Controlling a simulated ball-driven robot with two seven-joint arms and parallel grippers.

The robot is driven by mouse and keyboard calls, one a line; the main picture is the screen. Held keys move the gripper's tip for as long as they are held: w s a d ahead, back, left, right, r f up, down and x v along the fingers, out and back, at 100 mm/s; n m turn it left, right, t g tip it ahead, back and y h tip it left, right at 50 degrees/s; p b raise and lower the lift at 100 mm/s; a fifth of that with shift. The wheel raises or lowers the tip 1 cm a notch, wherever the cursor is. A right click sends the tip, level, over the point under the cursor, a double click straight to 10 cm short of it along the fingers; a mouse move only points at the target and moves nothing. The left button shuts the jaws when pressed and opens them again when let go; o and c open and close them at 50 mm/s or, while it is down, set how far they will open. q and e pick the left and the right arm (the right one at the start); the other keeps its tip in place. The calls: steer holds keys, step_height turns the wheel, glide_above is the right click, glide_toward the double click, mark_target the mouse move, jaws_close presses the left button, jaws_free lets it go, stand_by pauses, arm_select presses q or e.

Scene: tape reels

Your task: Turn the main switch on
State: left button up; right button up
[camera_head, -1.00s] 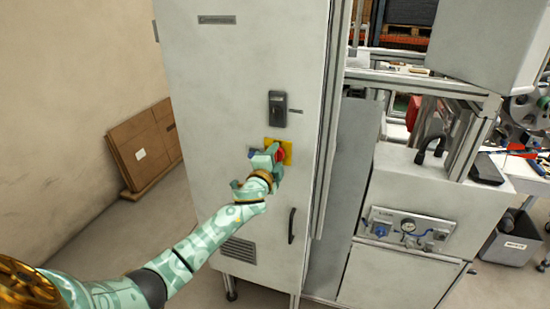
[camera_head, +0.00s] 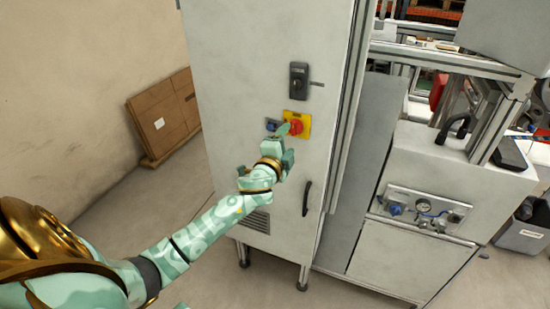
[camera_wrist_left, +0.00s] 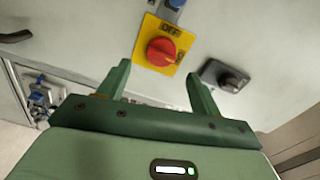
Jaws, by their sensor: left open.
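The main switch is a red rotary knob (camera_head: 296,127) on a yellow plate (camera_head: 303,119), on the front of a tall grey cabinet (camera_head: 235,95). In the left wrist view the knob (camera_wrist_left: 161,52) shows clearly, with OFF and ON lettered on the yellow plate (camera_wrist_left: 147,61). I cannot tell for sure which mark it points at. My left gripper (camera_head: 279,138) is just below and left of the knob in the head view. In the wrist view its fingers (camera_wrist_left: 159,74) are open and empty, spread to either side of the knob's line and apart from it. My right gripper is out of view.
A dark latch (camera_head: 299,81) sits above the switch and a blue fitting (camera_head: 272,125) left of it. A black door handle (camera_head: 307,198) is below. Flat cardboard (camera_head: 165,117) leans on the left wall.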

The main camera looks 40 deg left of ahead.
arm_select(q)
steer(key=v, duration=1)
steer(key=shift+d, duration=0.1)
steer(key=s+f+n+g+h+b, duration=0.1)
steer(key=s+f+n+g+b, duration=0.25)
steer(key=f, duration=1.65)
steer(key=s+f+n+g+h, duration=0.15)
steer(key=s+f+g, duration=0.45)
steer(key=f, duration=1.3)
steer(key=s+d+f+n+g+b, duration=0.1)
steer(key=s+d+f+g+b, duration=0.1)
steer(key=s+f, duration=0.6)
steer(key=s+d+f+n+g+h+b, duration=0.1)
steer(key=s+d+f+n+g+b, duration=0.1)
steer(key=s+f, duration=0.6)
steer(key=s+d+f+n+g+b, duration=0.1)
steer(key=s+d+f+g+b, duration=0.2)
steer(key=s+f, duration=0.6)
steer(key=s+d, duration=0.2)
steer(key=s, duration=0.8)
steer(key=shift+s+n+b, duration=0.3)
steer(key=shift+s, duration=0.05)
steer(key=shift+f+h, duration=0.1)
steer(key=shift+h, duration=0.15)
